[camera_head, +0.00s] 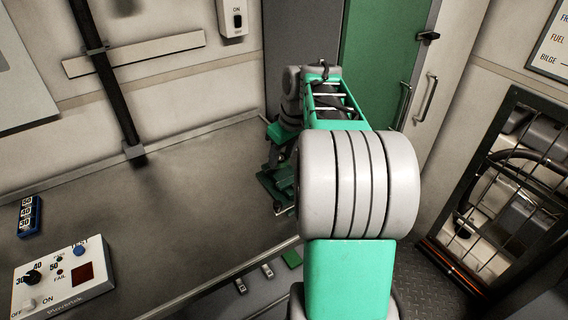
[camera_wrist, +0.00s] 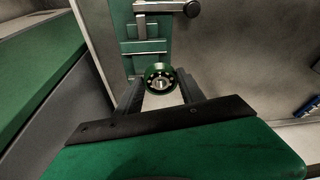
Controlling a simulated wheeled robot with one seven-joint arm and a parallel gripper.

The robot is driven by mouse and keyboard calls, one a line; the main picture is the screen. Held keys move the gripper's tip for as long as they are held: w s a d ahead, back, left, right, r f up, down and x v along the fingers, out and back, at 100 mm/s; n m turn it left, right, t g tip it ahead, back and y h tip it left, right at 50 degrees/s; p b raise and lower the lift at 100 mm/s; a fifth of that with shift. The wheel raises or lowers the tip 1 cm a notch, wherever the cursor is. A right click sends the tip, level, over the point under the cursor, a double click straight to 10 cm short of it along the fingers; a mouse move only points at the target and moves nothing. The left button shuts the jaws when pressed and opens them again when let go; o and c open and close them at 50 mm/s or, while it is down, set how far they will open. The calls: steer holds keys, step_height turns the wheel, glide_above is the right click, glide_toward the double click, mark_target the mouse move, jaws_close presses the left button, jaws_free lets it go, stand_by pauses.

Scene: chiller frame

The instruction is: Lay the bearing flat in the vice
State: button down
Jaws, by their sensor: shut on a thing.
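The bearing (camera_wrist: 161,78) is a round ring with a green outer rim, pale balls and a centre hole. In the wrist view its face is turned toward the camera. My gripper (camera_wrist: 160,86) is shut on it, with one dark finger at each side. The vice (camera_wrist: 145,46) is green with a grey screw and a round handle end, and lies just beyond the bearing in the wrist view. In the head view the vice (camera_head: 279,187) is partly hidden behind my arm, and the bearing cannot be made out. I cannot tell the gap between bearing and vice.
The grey bench (camera_head: 170,200) is bare to the left of the vice. A white control box (camera_head: 64,280) and a small blue block with number labels (camera_head: 30,216) sit at its left. A green door (camera_head: 385,60) stands behind, and a barred opening (camera_head: 500,190) is at right.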

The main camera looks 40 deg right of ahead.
glide_above(283, 174)
steer(key=f, duration=0.3)
steer(key=f+p, duration=0.1)
steer(key=f, duration=0.1)
steer(key=shift+s, duration=0.35)
step_height(283, 174, down, 3)
steer(key=shift+r, duration=0.1)
steer(key=shift+s+f, duration=0.2)
steer(key=shift+f, duration=0.05)
steer(key=c, duration=1.1)
jaws_free()
steer(key=shift+f, duration=0.15)
steer(key=shift+o, duration=1.4)
steer(key=shift+w, duration=0.1)
steer(key=shift+o, duration=0.6)
steer(key=shift+r, duration=0.35)
steer(key=v, duration=1.1)
steer(key=s+a, duration=0.2)
steer(key=a, duration=0.7)
steer(key=s+a, duration=0.2)
steer(key=a, duration=0.7)
steer(key=s+a+f+m, duration=0.1)
steer(key=s+a+f, duration=0.3)
steer(key=s+a, duration=0.4)
steer(key=shift+s+f+b, duration=0.3)
steer(key=shift+s+b, duration=0.1)
steer(key=shift+s, duration=0.45)
